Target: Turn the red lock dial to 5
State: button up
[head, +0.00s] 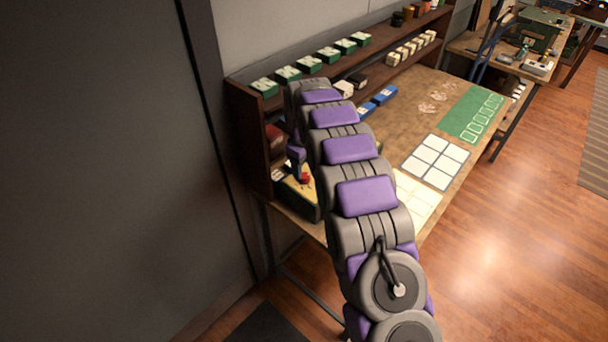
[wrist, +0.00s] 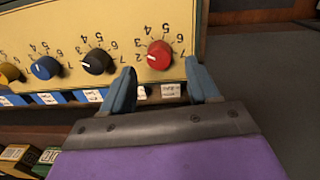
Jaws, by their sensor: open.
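The red dial (wrist: 159,55) is a round knob on a cream panel (wrist: 205,8) in the wrist view. I see no clear contact. In the head view the red dial (head: 305,178) is small on the yellowish box (head: 298,198), partly hidden by my arm.
A black dial (wrist: 97,61), a blue dial (wrist: 45,68) and a yellow dial (wrist: 9,73) sit in a row left of the red one. The box stands at the workbench's (head: 415,118) left end, near a dark shelf side (head: 250,150) and grey wall.

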aim_at(305, 175)
jog(key=shift+w+d+f, duration=0.1)
jog(key=shift+f, duration=1.8)
jog(key=c, duration=1)
jog(key=shift+c, duration=0.2)
